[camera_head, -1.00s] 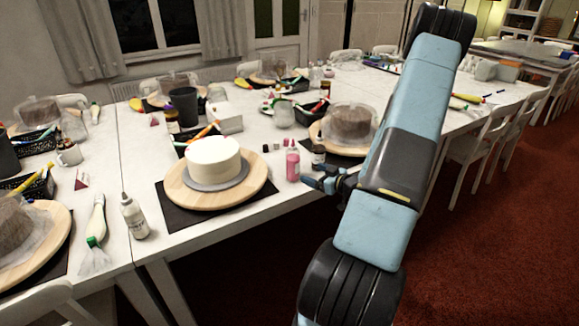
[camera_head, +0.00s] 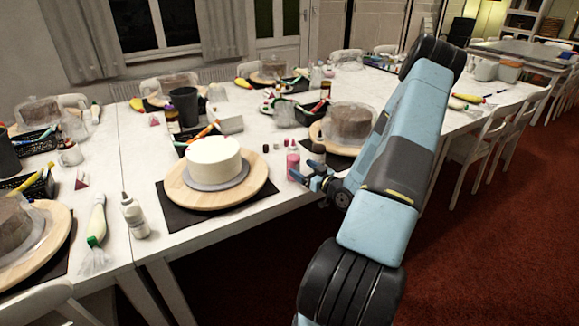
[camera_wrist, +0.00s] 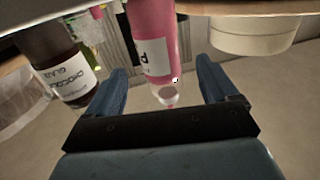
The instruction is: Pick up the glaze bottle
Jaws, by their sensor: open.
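A pink bottle (camera_head: 292,158) stands near the table's front edge, right of the white cake. In the wrist view the pink bottle (camera_wrist: 152,40) appears inverted, between my finger lines, with a white label only partly readable. A dark bottle (camera_wrist: 62,70) with a white label that seems to read chocolate glaze is to its left there, outside the fingers. That dark bottle (camera_head: 318,153) stands just right of the pink one in the head view. My gripper (camera_head: 306,175) is open, low at the pink bottle's right front. Contact with it cannot be told.
The white cake (camera_head: 214,158) sits on a wooden turntable (camera_head: 180,190) over a dark mat. A covered brown cake (camera_head: 350,122) stands behind my gripper. Chairs (camera_head: 485,135) line the right side.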

